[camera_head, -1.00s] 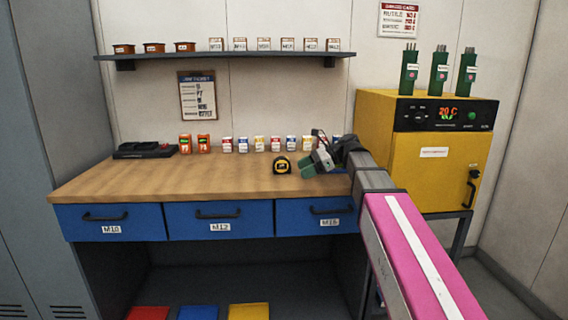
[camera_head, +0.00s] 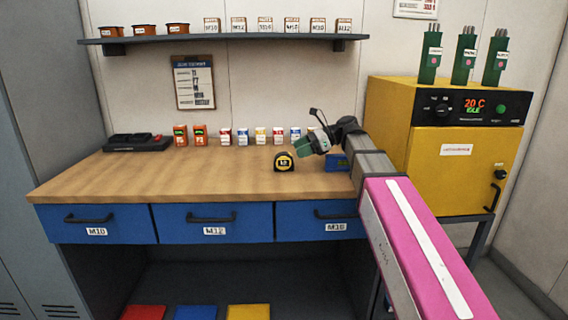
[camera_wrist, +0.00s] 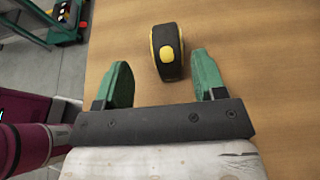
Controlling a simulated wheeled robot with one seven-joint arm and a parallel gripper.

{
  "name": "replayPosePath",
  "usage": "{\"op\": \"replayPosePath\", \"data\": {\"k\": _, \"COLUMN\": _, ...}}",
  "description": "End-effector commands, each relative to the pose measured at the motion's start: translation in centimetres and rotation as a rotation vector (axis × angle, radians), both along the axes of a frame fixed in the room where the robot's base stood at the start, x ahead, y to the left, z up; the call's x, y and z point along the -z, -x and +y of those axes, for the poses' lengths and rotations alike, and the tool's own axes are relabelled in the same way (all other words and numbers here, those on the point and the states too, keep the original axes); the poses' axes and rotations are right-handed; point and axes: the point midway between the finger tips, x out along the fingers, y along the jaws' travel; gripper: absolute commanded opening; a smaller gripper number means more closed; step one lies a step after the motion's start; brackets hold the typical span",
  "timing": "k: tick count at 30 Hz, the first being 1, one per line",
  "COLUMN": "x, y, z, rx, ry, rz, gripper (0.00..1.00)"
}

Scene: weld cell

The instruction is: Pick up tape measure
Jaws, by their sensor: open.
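The tape measure (camera_head: 284,161), black with yellow, stands on the wooden bench top (camera_head: 190,180) near its right end. In the wrist view the tape measure (camera_wrist: 167,52) lies ahead of the gap between my green fingertips, slightly right of the middle, not between them. My gripper (camera_head: 313,145) is open and empty, up and to the right of the tape measure in the head view. In the wrist view both fingers of my gripper (camera_wrist: 160,72) show, apart from each other.
Small labelled cans (camera_head: 260,136) and two orange boxes (camera_head: 190,136) stand along the back of the bench. A black charger (camera_head: 137,142) is at back left. A blue item (camera_head: 337,162) sits beside my arm. A yellow oven (camera_head: 440,150) stands right. The bench's left middle is clear.

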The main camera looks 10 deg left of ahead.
Motion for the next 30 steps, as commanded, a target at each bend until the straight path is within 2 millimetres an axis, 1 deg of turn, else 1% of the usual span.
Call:
{"op": "replayPosePath", "data": {"k": 1, "x": 0.4, "y": 0.2, "z": 0.8, "rx": -0.002, "ry": 0.000, "rz": 0.001, "gripper": 0.64}}
{"op": "replayPosePath", "data": {"k": 3, "x": 0.8, "y": 0.5, "z": 1.6, "rx": -0.002, "ry": 0.000, "rz": 0.001, "gripper": 0.64}}
{"op": "replayPosePath", "data": {"k": 11, "x": 1.4, "y": 0.6, "z": 3.2, "rx": -0.001, "ry": 0.000, "rz": 0.000, "gripper": 0.64}}
{"op": "replayPosePath", "data": {"k": 16, "x": 2.3, "y": 0.6, "z": 5.3, "rx": -0.002, "ry": 0.000, "rz": 0.001, "gripper": 0.64}}
{"op": "replayPosePath", "data": {"k": 19, "x": 2.9, "y": 1.0, "z": 6.6, "rx": -0.002, "ry": 0.000, "rz": 0.001, "gripper": 0.64}}
{"op": "replayPosePath", "data": {"k": 22, "x": 3.1, "y": 1.2, "z": 7.1, "rx": -0.001, "ry": 0.000, "rz": 0.000, "gripper": 0.64}}
{"op": "replayPosePath", "data": {"k": 27, "x": 3.1, "y": 1.1, "z": 7.1, "rx": 0.000, "ry": 0.000, "rz": 0.000, "gripper": 0.64}}
{"op": "replayPosePath", "data": {"k": 28, "x": 3.1, "y": 1.1, "z": 7.1, "rx": 0.000, "ry": 0.000, "rz": 0.000, "gripper": 0.61}}
{"op": "replayPosePath", "data": {"k": 29, "x": 3.1, "y": 1.1, "z": 7.1, "rx": 0.000, "ry": 0.000, "rz": 0.000, "gripper": 0.51}}
{"op": "replayPosePath", "data": {"k": 30, "x": 3.1, "y": 1.1, "z": 7.1, "rx": 0.000, "ry": 0.000, "rz": 0.000, "gripper": 0.38}}
